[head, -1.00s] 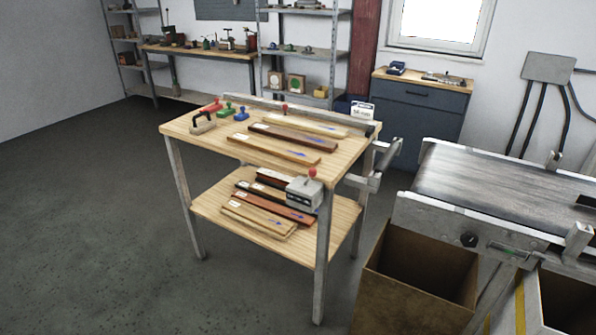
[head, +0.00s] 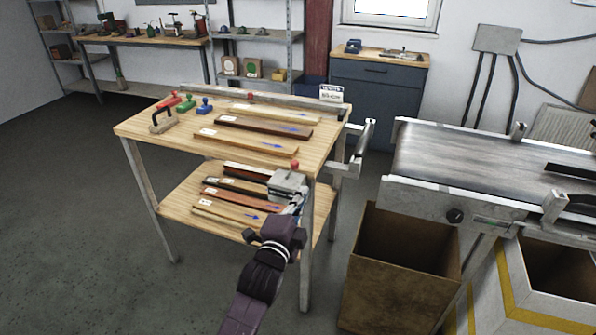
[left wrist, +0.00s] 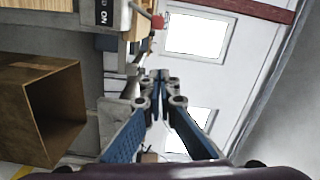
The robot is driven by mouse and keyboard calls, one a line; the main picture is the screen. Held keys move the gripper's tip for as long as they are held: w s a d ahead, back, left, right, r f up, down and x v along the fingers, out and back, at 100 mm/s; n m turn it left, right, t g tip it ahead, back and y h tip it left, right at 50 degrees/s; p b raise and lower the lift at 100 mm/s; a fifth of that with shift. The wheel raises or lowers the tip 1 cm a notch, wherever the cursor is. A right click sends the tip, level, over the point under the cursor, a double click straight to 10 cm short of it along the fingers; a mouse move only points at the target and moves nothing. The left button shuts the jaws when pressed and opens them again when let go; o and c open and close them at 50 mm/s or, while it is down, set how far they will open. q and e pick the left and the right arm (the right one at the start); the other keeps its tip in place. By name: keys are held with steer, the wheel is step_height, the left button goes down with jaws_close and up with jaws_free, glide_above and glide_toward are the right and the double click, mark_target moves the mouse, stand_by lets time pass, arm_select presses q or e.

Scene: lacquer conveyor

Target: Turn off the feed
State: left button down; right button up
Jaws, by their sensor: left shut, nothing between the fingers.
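A grey control box (head: 284,180) sits at the front right corner of the wooden feed table (head: 150,127). A lever with a red ball knob (head: 295,164) stands up on it. My right gripper is not in view.
Wooden strips with blue arrows lie on the table top and lower shelf (head: 175,205). Right of the table are a conveyor (head: 480,165), a brown open bin (head: 400,285) and a yellow-striped bin (head: 515,300). The floor at the left is clear.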

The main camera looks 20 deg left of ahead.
mark_target(291, 171)
arm_select(q)
steer(key=w+a+f+p, duration=0.1)
steer(key=w+a, duration=0.3)
steer(key=w, duration=0.7)
steer(key=shift+p, duration=0.45)
steer(key=shift+a+r, duration=0.1)
steer(key=shift+a+r+n, duration=0.1)
steer(key=shift+a+n, duration=0.05)
steer(key=shift+n, duration=0.15)
steer(key=shift+p, duration=0.3)
